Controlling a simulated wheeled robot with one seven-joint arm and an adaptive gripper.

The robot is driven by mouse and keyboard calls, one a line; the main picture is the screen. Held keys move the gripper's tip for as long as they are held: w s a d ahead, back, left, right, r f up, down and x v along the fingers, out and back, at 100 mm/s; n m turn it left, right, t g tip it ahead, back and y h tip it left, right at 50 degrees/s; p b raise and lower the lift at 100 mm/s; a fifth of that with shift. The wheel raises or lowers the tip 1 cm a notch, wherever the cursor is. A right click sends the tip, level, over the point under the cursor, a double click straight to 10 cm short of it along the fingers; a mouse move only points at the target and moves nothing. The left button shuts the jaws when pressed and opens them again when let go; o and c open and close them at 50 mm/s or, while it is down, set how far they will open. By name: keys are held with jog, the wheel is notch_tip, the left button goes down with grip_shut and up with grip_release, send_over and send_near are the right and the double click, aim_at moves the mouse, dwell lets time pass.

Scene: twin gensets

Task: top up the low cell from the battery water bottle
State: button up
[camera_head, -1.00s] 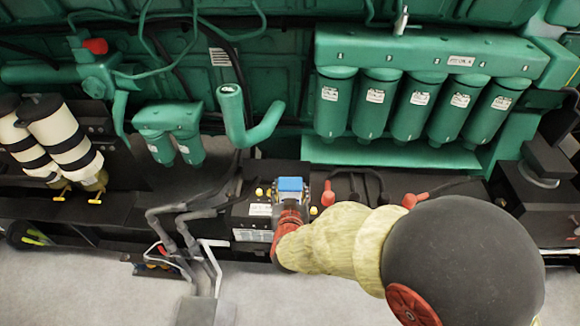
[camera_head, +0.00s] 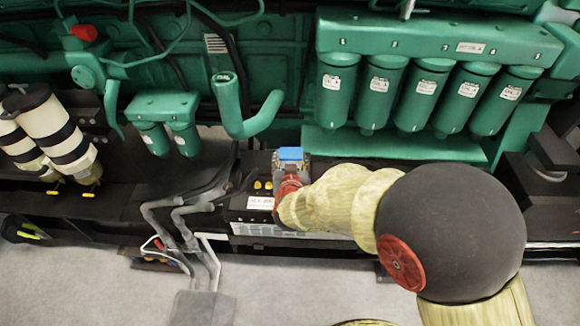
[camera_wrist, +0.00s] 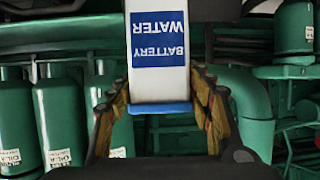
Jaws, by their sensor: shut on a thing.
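The battery water bottle (camera_wrist: 159,92) is white with a blue label and a blue end. In the wrist view it is between the two fingers of my gripper (camera_wrist: 160,112), which are shut on it. Its lettering looks upside down there, but so does the engine behind it. In the head view the bottle's blue end (camera_head: 291,154) faces up, above the back of the battery. The black battery (camera_head: 245,205) has yellow caps (camera_head: 263,185) left of my gripper (camera_head: 290,172). My arm hides its right part. Which cell is low cannot be told.
Green filters (camera_head: 378,92) hang behind on the right, and a green elbow pipe (camera_head: 228,98) stands behind the battery. Grey conduits (camera_head: 183,235) are left of the battery. The floor (camera_head: 90,275) in front is clear.

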jog(key=shift+b+x, duration=1.95)
jog(key=shift+x, duration=1.95)
jog(key=shift+d, duration=0.15)
jog(key=shift+s+f, duration=0.15)
jog(key=shift+f+b, duration=0.3)
jog(key=shift+f, duration=0.2)
